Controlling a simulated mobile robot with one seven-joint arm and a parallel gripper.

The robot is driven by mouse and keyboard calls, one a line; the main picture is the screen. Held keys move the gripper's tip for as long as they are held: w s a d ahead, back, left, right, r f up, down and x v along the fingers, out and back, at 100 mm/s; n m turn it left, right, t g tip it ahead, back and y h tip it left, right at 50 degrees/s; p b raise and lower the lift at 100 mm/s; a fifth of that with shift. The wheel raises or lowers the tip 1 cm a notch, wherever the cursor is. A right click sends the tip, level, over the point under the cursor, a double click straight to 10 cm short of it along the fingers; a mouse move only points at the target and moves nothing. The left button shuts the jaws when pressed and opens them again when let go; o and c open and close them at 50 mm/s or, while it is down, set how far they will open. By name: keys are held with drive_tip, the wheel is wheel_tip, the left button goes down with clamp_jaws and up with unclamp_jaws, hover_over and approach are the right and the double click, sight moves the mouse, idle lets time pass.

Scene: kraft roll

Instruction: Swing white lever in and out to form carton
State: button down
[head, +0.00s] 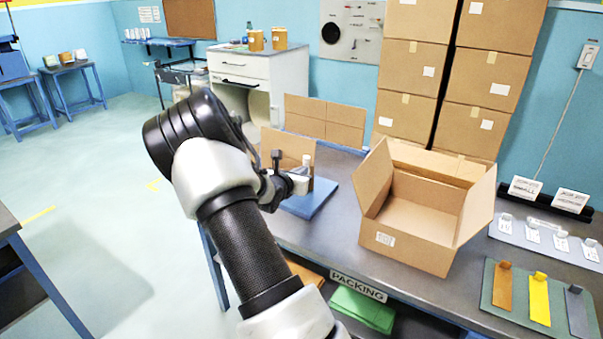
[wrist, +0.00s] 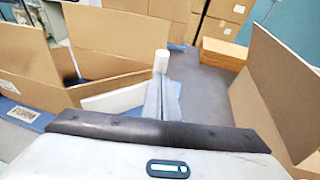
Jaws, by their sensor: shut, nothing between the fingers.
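A white upright knob, which looks like the end of the white lever (head: 307,160), stands beside my gripper (head: 298,183) in the head view. It also shows as a white cylinder just beyond my fingertips in the wrist view (wrist: 160,61). My gripper is shut and empty, close to the knob; I cannot tell whether they touch. A brown cardboard piece (head: 287,146) stands upright behind my gripper, over a blue base (head: 312,200). An open carton (head: 412,245) with raised flaps sits on the table to the right. The lever's lower part is hidden by my gripper and wrist.
The grey table (head: 325,235) carries these things. A flat cardboard panel (head: 325,118) stands behind, and stacked boxes (head: 485,85) rise at the back right. Coloured strips (head: 539,300) lie on a mat at the front right. Cardboard flanks my gripper at right in the wrist view (wrist: 285,85).

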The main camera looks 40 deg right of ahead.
sight(305, 162)
drive_tip(key=shift+d, duration=0.1)
drive_tip(key=w+d+b, duration=0.2)
drive_tip(key=w+d, duration=0.1)
drive_tip(key=d, duration=0.1)
drive_tip(key=shift+w, duration=0.5)
